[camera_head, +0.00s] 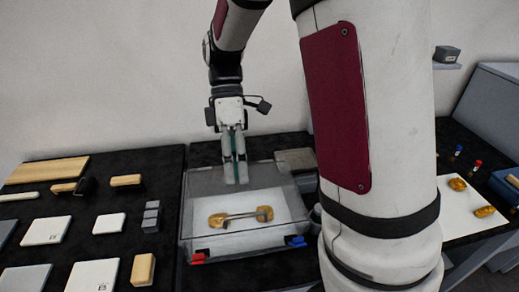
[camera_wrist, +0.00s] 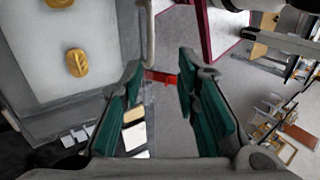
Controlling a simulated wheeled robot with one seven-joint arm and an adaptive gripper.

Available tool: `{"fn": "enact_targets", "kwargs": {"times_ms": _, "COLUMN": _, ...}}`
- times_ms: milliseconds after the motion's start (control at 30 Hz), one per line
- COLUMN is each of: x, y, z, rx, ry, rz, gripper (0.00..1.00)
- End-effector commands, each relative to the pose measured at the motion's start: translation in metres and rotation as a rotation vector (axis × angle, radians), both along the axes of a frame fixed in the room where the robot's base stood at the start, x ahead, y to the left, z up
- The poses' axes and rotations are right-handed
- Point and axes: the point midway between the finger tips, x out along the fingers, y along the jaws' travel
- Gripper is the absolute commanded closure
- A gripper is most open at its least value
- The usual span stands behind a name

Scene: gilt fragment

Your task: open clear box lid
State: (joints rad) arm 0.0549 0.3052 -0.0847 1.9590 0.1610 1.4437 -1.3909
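The clear box (camera_head: 190,215) stands on a black table in the middle of the head view. Two gold pieces (camera_head: 218,221) lie on a white base inside it. A thin bar handle (camera_head: 245,215) shows across them, seemingly on the lid; the lid looks down, but its clear edges are hard to make out. A red latch (camera_head: 198,257) and a blue latch (camera_head: 297,241) are at the front edge. My gripper (camera_head: 236,180) points down over the box. In the wrist view its green-padded fingers (camera_wrist: 158,100) are apart with nothing between them; the box (camera_wrist: 60,115) is at left.
Several white and wooden blocks (camera_head: 109,223) lie on the black table to the left. A grey block (camera_head: 295,159) is behind the box at right. A white board with gold pieces (camera_head: 457,184) lies at far right. My arm hides the area right of the box.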

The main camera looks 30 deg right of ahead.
Motion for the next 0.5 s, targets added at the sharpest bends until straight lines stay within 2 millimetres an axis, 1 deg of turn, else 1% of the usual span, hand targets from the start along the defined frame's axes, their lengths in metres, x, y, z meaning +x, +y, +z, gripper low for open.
{"fn": "enact_targets", "kwargs": {"times_ms": 33, "x": -0.004, "y": 0.002, "z": -0.006, "rx": -0.009, "ry": -0.022, "rz": 0.002, "gripper": 0.71}}
{"fn": "enact_targets", "kwargs": {"times_ms": 300, "x": -0.023, "y": 0.01, "z": -0.039, "rx": -0.078, "ry": -0.191, "rz": 0.003, "gripper": 0.71}}
{"fn": "enact_targets", "kwargs": {"times_ms": 500, "x": -0.031, "y": 0.014, "z": -0.061, "rx": -0.12, "ry": -0.294, "rz": 0.001, "gripper": 0.71}}
